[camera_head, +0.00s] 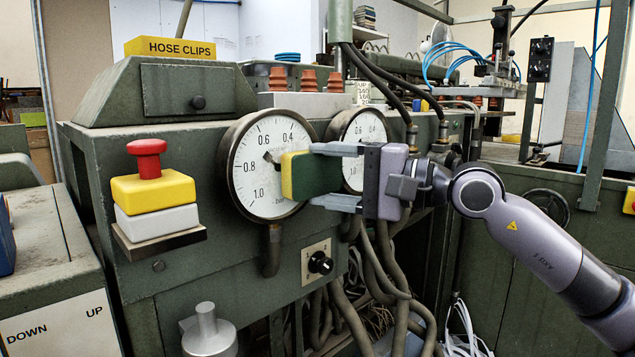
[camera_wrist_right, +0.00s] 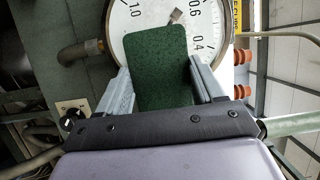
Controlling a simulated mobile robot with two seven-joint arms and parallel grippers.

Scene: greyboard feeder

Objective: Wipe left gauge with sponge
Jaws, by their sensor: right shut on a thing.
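The left gauge (camera_head: 258,190) is a round white dial with a dark rim on the front of the green machine. My right gripper (camera_head: 335,174) is shut on a sponge (camera_head: 315,176) with a yellow face and a green body. The yellow face points at the dial and covers its lower right part in the head view; I cannot tell whether it touches. In the right wrist view the sponge (camera_wrist_right: 160,70) stands between the fingers (camera_wrist_right: 162,85), in front of the gauge (camera_wrist_right: 130,18). My left gripper is not in view.
A second gauge (camera_head: 366,130) sits just right, partly behind my right gripper. A red button on a yellow block (camera_head: 152,185) juts out at left. A black knob (camera_head: 320,263) and hanging hoses (camera_head: 385,270) are below. Orange insulators (camera_head: 308,80) stand above.

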